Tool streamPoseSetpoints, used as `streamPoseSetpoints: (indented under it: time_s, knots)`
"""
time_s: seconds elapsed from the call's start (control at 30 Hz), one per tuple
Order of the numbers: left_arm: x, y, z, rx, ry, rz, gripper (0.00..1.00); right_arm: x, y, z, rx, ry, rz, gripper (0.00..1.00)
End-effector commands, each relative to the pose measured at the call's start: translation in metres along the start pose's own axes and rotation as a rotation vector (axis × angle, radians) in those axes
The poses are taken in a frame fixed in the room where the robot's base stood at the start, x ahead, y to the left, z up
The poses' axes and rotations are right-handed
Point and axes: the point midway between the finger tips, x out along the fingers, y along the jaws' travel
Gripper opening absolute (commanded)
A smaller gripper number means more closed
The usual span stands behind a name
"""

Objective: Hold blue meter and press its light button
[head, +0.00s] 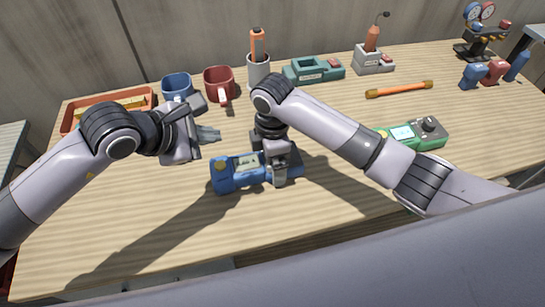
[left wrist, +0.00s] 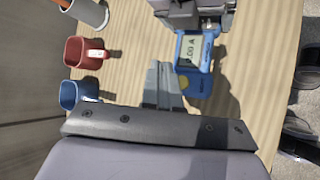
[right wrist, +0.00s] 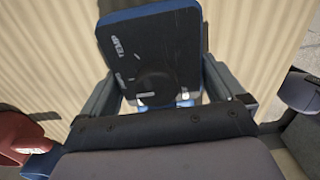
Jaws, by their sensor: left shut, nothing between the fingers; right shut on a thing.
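The blue meter (head: 228,183) is at the middle of the table, with a lit screen and a round yellow part at its left end. My right gripper (head: 280,170) is shut on its right part. The right wrist view shows the meter's dark face (right wrist: 155,50), lettered TEMP, between the fingers. I cannot tell whether the meter is clear of the table. My left gripper (head: 208,134) is shut and empty, above and left of the meter, apart from it. In the left wrist view its fingers (left wrist: 165,85) are beside the meter (left wrist: 207,80). I cannot make out which part is the light button.
A blue mug (head: 177,87), a red mug (head: 217,84) and a grey cup (head: 258,70) stand behind the left gripper. A green meter (head: 432,140) lies right of the right forearm. An orange bar (head: 399,89) lies behind it. The table's front left is clear.

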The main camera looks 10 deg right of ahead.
Motion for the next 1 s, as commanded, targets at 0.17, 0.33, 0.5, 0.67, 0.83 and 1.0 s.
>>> streamPoseSetpoints:
  time_s: [0.17, 0.33, 0.5, 0.67, 0.83, 1.0]
  knots:
    - [0.019, -0.014, -0.014, -0.004, 0.002, -0.003, 0.0, -0.001, 0.001, 0.0, 0.0, 0.002, 0.002, 0.46]
    - [0.034, -0.025, -0.025, -0.003, 0.001, -0.003, 0.0, -0.001, 0.001, -0.001, 0.0, 0.002, 0.003, 0.46]
    - [0.043, -0.031, -0.032, -0.004, 0.001, -0.002, 0.0, -0.001, 0.001, 0.0, 0.0, 0.002, 0.003, 0.46]
    - [0.046, -0.034, -0.034, -0.002, 0.001, -0.001, 0.0, -0.001, 0.001, 0.0, 0.0, 0.002, 0.003, 0.46]
    - [0.046, -0.034, -0.034, -0.002, 0.001, -0.001, 0.0, -0.001, 0.001, 0.0, 0.0, 0.002, 0.003, 0.46]
    - [0.046, -0.034, -0.034, -0.002, 0.001, -0.001, 0.0, -0.001, 0.001, 0.0, 0.0, 0.002, 0.003, 0.46]
